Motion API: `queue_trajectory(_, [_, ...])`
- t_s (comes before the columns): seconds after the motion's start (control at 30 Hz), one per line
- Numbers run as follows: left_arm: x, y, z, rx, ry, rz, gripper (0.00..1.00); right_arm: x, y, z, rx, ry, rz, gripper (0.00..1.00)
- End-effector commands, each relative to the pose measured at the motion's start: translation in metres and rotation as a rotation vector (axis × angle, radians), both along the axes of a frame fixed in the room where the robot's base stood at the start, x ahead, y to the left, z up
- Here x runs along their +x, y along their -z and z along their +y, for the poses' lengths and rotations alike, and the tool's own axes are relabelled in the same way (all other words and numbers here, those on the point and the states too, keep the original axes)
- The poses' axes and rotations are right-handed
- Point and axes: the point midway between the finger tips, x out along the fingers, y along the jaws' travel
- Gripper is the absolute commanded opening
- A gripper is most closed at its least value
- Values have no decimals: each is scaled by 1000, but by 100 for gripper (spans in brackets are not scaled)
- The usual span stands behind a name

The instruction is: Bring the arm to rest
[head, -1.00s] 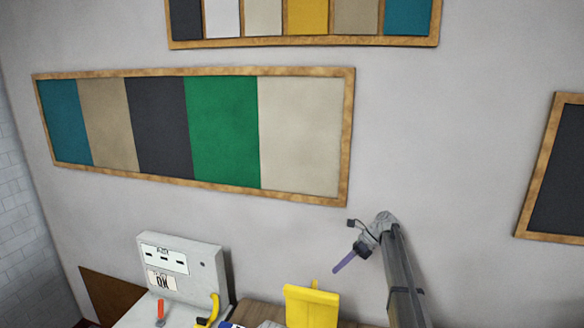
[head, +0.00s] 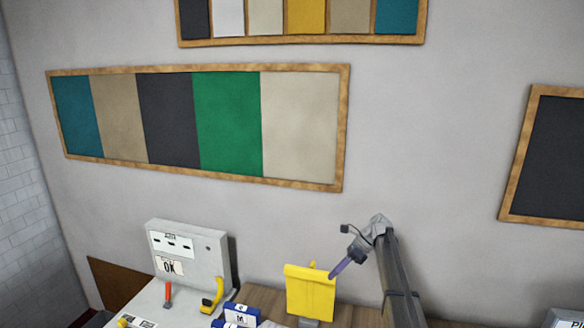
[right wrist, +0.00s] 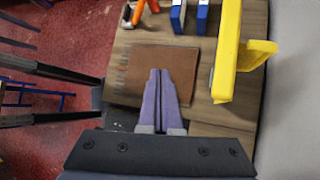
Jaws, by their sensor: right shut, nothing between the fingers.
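My right gripper (head: 336,271) is at the lower right of the head view, its purple fingers pointing down and left beside the top of a yellow stand (head: 311,293). In the right wrist view the two purple fingers (right wrist: 163,80) are together, with nothing between them. Behind them in that picture lies a brown mat (right wrist: 180,60) on the wooden table (right wrist: 122,42). The yellow stand (right wrist: 226,50) is to the right of the fingers, apart from them in this view. My left gripper is in neither view.
A grey machine (head: 190,250) with an OK label, a red lever (head: 167,294) and a yellow lever (head: 214,295) stands left of the yellow stand. Blue-and-white boxes (head: 238,316) lie between them. A board of colour samples (head: 229,120) hangs on the wall. The space above the table is clear.

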Motion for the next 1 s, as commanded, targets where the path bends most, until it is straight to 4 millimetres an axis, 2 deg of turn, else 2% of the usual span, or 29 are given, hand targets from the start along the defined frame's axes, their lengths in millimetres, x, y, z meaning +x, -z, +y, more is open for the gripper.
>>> queue_trajectory(0.27, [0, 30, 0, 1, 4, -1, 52, -49, 42, 31, -55, -185, -120, 0])
queue_trajectory(0.37, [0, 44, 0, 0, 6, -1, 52, -74, 62, 46, -83, -294, -186, 0])
queue_trajectory(0.47, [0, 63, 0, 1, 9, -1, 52, -107, 88, 61, -118, -438, -266, 0])
queue_trajectory(0.57, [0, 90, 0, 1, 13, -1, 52, -154, 124, 79, -161, -641, -366, 0])
queue_trajectory(0.63, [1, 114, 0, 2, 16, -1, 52, -196, 155, 90, -195, -836, -450, 0])
queue_trajectory(0.7, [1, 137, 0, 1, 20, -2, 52, -239, 184, 97, -225, -1054, -532, 0])
queue_trajectory(0.8, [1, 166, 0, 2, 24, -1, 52, -291, 218, 99, -254, -1360, -626, 0])
queue_trajectory(0.9, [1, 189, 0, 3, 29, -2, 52, -333, 244, 96, -267, -1635, -687, 0])
queue_trajectory(1.0, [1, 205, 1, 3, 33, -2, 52, -362, 261, 90, -272, -1855, -721, 0])
